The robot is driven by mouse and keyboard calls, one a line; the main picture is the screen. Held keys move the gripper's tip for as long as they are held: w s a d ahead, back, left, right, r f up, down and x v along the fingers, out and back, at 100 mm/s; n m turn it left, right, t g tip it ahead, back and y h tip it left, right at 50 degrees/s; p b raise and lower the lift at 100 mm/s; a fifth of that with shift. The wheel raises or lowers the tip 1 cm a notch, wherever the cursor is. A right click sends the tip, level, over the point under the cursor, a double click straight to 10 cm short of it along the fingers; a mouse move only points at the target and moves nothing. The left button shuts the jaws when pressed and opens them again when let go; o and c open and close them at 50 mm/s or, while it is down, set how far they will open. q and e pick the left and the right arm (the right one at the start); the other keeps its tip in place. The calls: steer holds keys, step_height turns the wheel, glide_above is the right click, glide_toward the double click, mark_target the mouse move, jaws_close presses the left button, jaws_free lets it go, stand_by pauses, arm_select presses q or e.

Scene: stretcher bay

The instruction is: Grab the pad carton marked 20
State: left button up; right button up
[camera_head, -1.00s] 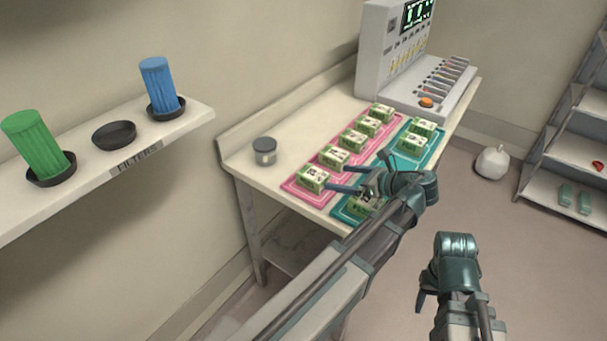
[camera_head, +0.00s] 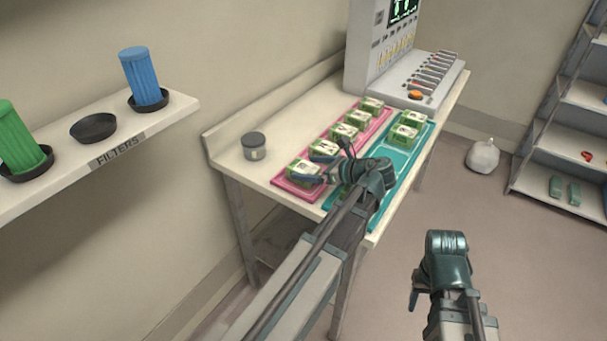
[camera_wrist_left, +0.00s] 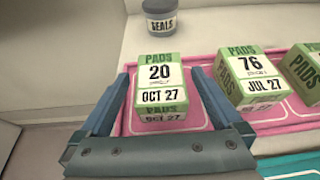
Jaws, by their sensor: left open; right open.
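The pad carton marked 20 (camera_wrist_left: 160,75) is a green and white box labelled OCT 27, upright on the near end of the pink tray (camera_wrist_left: 200,118). In the head view this carton (camera_head: 302,171) is partly covered by my left gripper. My left gripper (camera_wrist_left: 160,80) is open, with one finger on each side of the carton; I cannot tell whether they touch it. It also shows low over the pink tray in the head view (camera_head: 322,165). My right gripper (camera_head: 415,297) is open, away from the table over the floor.
A carton marked 76 (camera_wrist_left: 247,75) stands close to the right finger. More cartons line the pink tray and the teal tray (camera_head: 405,165). A SEALS jar (camera_head: 254,146) stands behind. A grey machine (camera_head: 412,90) fills the table's far end.

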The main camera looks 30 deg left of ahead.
mark_target(296, 166)
arm_select(q)
steer(key=b+x, duration=0.2)
steer(key=x, duration=0.3)
steer(key=shift+a+f, duration=0.1)
steer(key=c, duration=1.5)
step_height(296, 166, up, 10)
steer(key=p, duration=1)
